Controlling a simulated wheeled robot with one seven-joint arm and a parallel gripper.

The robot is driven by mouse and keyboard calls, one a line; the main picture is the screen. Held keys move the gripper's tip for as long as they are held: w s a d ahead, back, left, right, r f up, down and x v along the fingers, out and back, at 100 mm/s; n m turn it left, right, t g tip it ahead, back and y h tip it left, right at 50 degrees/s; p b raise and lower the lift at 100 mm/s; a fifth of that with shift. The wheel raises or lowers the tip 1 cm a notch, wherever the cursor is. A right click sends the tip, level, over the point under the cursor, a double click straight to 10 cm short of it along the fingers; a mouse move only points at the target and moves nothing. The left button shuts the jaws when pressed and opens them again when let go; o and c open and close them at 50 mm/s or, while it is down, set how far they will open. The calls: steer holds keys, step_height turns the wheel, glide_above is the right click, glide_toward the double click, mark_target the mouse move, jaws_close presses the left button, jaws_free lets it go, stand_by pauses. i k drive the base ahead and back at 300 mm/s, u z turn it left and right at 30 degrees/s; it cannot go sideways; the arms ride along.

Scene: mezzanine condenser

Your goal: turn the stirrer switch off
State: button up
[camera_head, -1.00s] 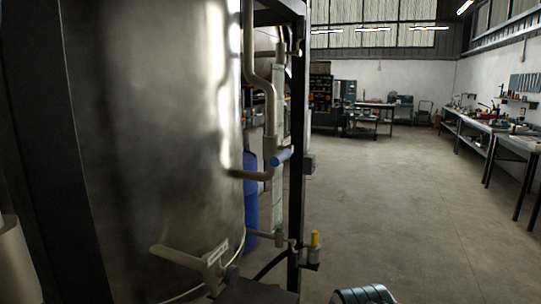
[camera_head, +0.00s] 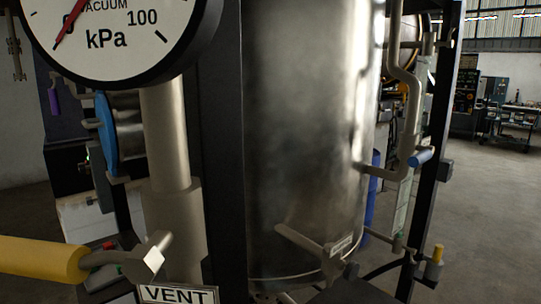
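I cannot make out a switch labelled for the stirrer in this view. A partly hidden box with a small red part (camera_head: 109,245) shows low at the left, behind the vent pipe; its label cannot be read. A large steel vessel (camera_head: 300,130) stands in the middle. My gripper is not in view.
A vacuum gauge (camera_head: 105,35) hangs close at the upper left above a pipe (camera_head: 167,140). A yellow valve handle (camera_head: 40,258) juts in from the left, near a VENT sign (camera_head: 178,295). A dark post (camera_head: 440,150) stands right of the vessel. Open floor (camera_head: 490,220) lies at the right.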

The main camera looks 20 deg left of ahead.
mark_target(82, 168)
steer(key=u, duration=4.3)
steer(key=i, duration=1.4)
steer(key=z, duration=2.75)
